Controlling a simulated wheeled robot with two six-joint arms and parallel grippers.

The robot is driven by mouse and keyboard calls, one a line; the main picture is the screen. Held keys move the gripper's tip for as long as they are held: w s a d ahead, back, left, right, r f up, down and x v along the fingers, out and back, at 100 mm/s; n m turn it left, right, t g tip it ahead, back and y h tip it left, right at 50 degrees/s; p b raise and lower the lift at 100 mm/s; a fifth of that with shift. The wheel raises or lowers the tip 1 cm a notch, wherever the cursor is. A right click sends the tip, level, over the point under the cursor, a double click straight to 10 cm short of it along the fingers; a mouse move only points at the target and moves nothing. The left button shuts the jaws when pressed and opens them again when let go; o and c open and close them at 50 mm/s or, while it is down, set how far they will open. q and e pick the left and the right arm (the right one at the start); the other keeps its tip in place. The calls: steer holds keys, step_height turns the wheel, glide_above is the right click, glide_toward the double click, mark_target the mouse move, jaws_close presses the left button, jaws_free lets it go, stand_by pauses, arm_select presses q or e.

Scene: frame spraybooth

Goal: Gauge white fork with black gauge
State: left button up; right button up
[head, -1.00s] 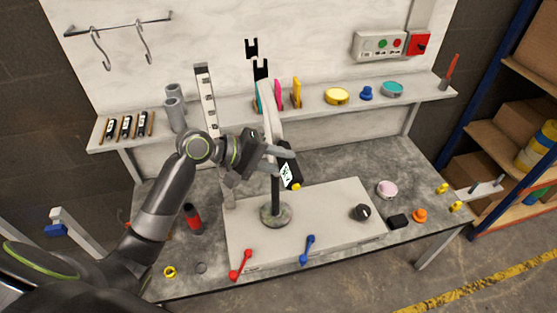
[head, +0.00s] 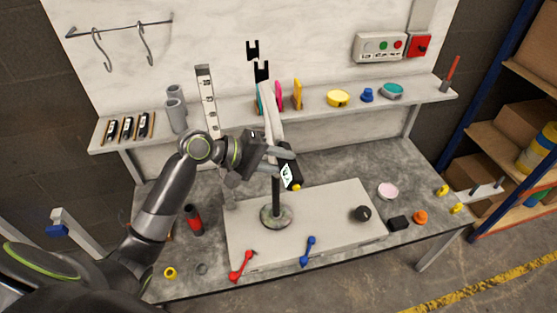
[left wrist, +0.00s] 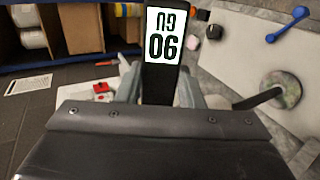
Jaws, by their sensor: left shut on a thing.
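The white fork (head: 272,115) stands upright and slightly tilted at the middle of the bench, above a dark post with a round mottled base (head: 277,216). The base also shows in the left wrist view (left wrist: 284,88). My left gripper (head: 285,163) is shut on the black gauge (head: 291,176), which has a white label and a yellow tip. In the left wrist view the gauge (left wrist: 160,85) is between the fingers, its label upside down. In the head view the gauge is just right of the post, and I cannot tell whether it touches the fork. My right gripper is not in view.
A pale board (head: 335,210) lies under the stand, with a red tool (head: 241,266), a blue tool (head: 308,250) and a black knob (head: 361,214) on it. A shelf (head: 225,115) behind holds coloured parts and black gauges. Several small parts lie at the bench's right.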

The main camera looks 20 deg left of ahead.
mark_target(287, 189)
arm_select(q)
steer(key=shift+s, duration=0.1)
steer(key=shift+s+d+r+p, duration=0.15)
steer(key=shift+s+d+p, duration=0.7)
steer(key=shift+s, duration=0.25)
steer(key=shift+s+d+p, duration=0.35)
steer(key=shift+s+d, duration=0.1)
steer(key=shift+s, duration=0.25)
steer(key=shift+s+d+p, duration=0.3)
steer(key=shift+s+d, duration=0.2)
steer(key=shift+s, duration=0.25)
steer(key=shift+s+d+p, duration=0.35)
steer(key=shift+s+d, duration=0.1)
steer(key=shift+s, duration=0.25)
steer(key=s+a+f+b, duration=0.1)
steer(key=s+a+b, duration=0.3)
steer(key=a+b, duration=0.2)
steer(key=shift+s+a+f+b, duration=0.25)
steer(key=shift+a+b, duration=0.1)
steer(key=shift+b, duration=0.25)
